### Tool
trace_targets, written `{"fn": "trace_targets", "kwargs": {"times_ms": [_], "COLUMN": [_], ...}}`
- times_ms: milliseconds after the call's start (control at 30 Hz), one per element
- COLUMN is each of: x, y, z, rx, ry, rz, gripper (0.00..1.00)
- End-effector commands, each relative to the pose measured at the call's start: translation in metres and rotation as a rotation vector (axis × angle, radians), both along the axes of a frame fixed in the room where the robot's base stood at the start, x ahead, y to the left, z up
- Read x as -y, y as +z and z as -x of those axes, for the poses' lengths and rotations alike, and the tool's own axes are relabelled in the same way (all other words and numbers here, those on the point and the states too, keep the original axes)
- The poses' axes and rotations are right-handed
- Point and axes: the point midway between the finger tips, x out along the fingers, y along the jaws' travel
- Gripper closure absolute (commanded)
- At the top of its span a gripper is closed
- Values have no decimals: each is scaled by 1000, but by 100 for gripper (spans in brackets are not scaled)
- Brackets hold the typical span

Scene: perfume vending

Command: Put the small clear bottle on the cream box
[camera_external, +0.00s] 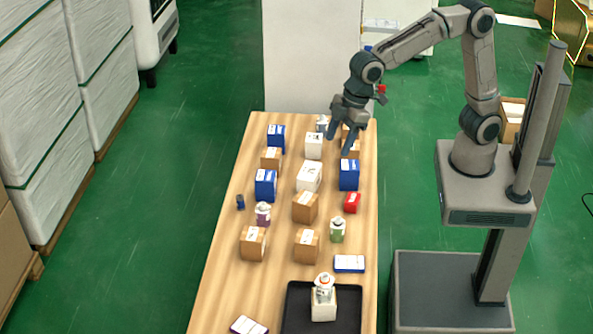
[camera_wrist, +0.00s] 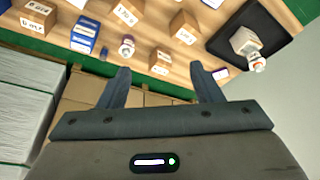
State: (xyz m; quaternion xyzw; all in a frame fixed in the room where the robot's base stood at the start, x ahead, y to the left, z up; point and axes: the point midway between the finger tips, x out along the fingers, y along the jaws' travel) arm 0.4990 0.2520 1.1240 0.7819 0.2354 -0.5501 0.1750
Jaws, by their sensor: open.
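The cream box (camera_external: 323,306) sits on the black tray (camera_external: 290,310) at the near end of the table. A small clear bottle (camera_external: 324,288) with a whitish and orange top stands upright on the box. In the wrist view the box (camera_wrist: 243,41) and the bottle (camera_wrist: 257,63) show at the upper right, with the tray (camera_wrist: 275,20) around them. My gripper (camera_external: 347,143) is open above the far end of the table, well away from the tray. Its two fingers (camera_wrist: 160,85) have nothing between them in the wrist view.
The table's left near part is mostly clear.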

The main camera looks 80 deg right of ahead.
Motion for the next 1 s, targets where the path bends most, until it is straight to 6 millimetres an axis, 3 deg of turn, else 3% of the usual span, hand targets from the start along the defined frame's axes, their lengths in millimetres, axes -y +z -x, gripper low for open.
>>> {"fn": "trace_targets", "kwargs": {"times_ms": [33,200,433,600,700,1000], "x": [33,121,209,240,248,252], "y": [7,13,-1,-19,-26,-30], "z": [11,57,140,188,204,211], "rx": [0,-18,-43,-59,-63,-68], "ry": [-53,-215,-428,-538,-573,-589], "rz": [2,10,11,9,7,7], "gripper": [41,41,41,41,41,41]}}
